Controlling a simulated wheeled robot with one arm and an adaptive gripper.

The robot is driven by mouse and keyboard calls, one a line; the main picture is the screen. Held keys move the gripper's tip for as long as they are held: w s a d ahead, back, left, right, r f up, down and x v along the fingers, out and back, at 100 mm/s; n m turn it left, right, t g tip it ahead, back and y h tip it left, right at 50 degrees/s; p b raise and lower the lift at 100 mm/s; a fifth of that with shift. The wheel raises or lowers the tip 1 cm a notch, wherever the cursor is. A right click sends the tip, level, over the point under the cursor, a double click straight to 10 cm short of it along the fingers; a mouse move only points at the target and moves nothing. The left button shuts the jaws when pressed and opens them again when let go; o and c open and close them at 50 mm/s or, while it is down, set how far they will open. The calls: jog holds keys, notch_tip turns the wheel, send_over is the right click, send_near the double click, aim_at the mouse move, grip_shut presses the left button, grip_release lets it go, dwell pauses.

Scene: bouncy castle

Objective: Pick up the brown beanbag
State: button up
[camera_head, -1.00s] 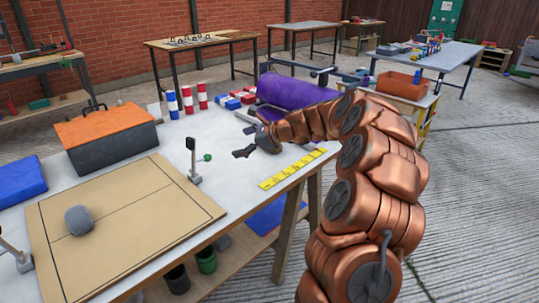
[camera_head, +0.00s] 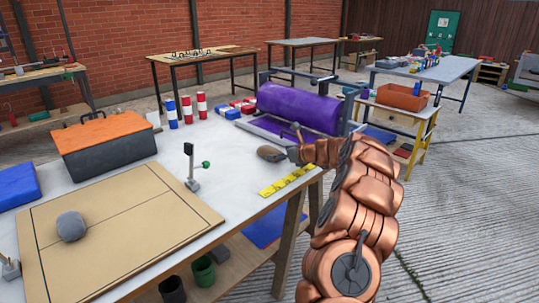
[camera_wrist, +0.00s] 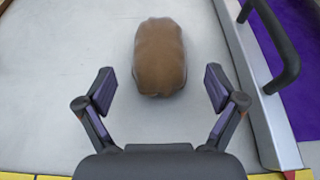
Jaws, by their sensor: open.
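The brown beanbag (camera_head: 270,153) lies on the pale tabletop (camera_head: 232,180), just left of my gripper (camera_head: 291,143) in the head view. In the wrist view the beanbag (camera_wrist: 160,52) is a rounded brown oblong at upper middle, lying lengthwise. My gripper (camera_wrist: 159,88) is open, with one finger on each side below the beanbag. The beanbag's near end sits about level with the fingertips' gap. Nothing is held. I cannot tell the height of the fingers above the table.
A purple roller (camera_head: 298,108) in a grey frame stands behind and right of the beanbag. A yellow strip (camera_head: 287,181) lies along the near table edge. A small post (camera_head: 190,165) and a board with a grey beanbag (camera_head: 71,226) are to the left. Striped cylinders (camera_head: 187,109) stand behind.

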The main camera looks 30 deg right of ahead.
aim_at(272, 152)
jog(key=shift+x, duration=2.2)
jog(key=shift+r, duration=0.15)
jog(key=c, duration=1.6)
jog(key=shift+c, duration=0.3)
jog(key=shift+r, duration=0.15)
